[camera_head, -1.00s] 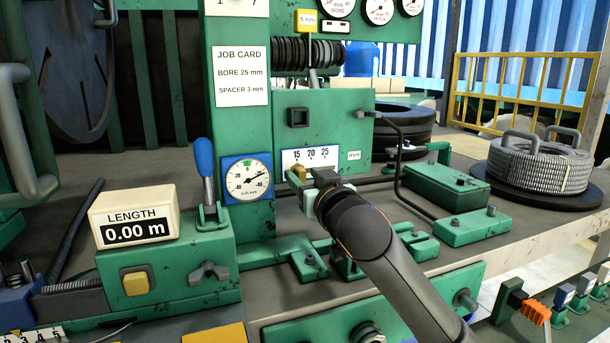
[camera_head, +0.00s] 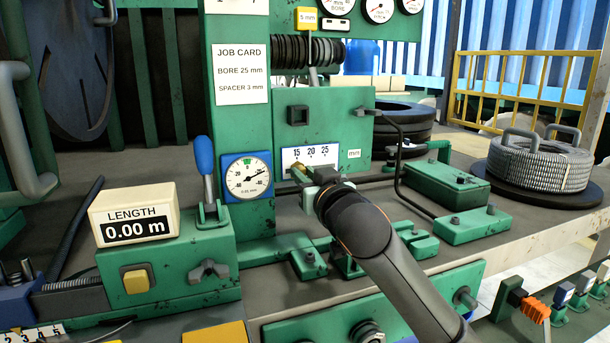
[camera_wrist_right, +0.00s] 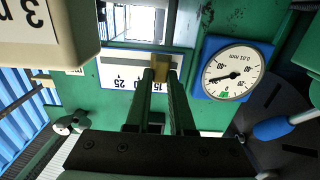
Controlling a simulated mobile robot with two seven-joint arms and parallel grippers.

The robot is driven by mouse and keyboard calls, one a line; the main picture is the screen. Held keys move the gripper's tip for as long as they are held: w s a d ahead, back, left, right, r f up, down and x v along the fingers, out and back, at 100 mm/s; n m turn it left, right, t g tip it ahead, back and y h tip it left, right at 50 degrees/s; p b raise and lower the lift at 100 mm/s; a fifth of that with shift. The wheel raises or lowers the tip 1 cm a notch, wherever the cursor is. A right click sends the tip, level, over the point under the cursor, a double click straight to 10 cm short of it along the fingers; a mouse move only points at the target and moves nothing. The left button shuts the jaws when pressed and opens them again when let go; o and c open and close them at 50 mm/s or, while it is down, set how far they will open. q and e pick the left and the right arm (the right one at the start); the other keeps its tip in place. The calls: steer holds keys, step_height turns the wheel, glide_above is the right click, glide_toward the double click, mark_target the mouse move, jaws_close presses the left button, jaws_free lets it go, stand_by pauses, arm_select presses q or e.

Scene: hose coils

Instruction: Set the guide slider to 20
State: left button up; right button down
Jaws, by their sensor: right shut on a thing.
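The guide slider's brass knob (camera_head: 299,171) is at the lower left of a white scale (camera_head: 331,155) marked 15, 20, 25 on the green machine. In the right wrist view the scale (camera_wrist_right: 108,70) appears upside down, and the knob (camera_wrist_right: 158,66) lines up with the 15 mark. My right gripper (camera_head: 308,178) reaches in from the lower right and is shut on the knob. In the wrist view its two dark fingers (camera_wrist_right: 160,88) flank the knob and partly cover the numbers. My left gripper is not in view.
A round dial gauge (camera_head: 247,178) and a blue-handled lever (camera_head: 205,158) stand left of the scale. A bent black rod (camera_head: 398,165) rises to its right. A length display (camera_head: 135,220) reads 0.00 m. A hose coil (camera_head: 540,163) sits at the far right.

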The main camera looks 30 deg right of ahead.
stand_by(0.9)
steer(key=shift+s+d, duration=0.2)
steer(key=shift+d, duration=0.6)
steer(key=shift+s+d, duration=0.15)
steer(key=shift+d, duration=0.6)
steer(key=shift+a, duration=0.1)
steer(key=c, duration=0.8)
jaws_free()
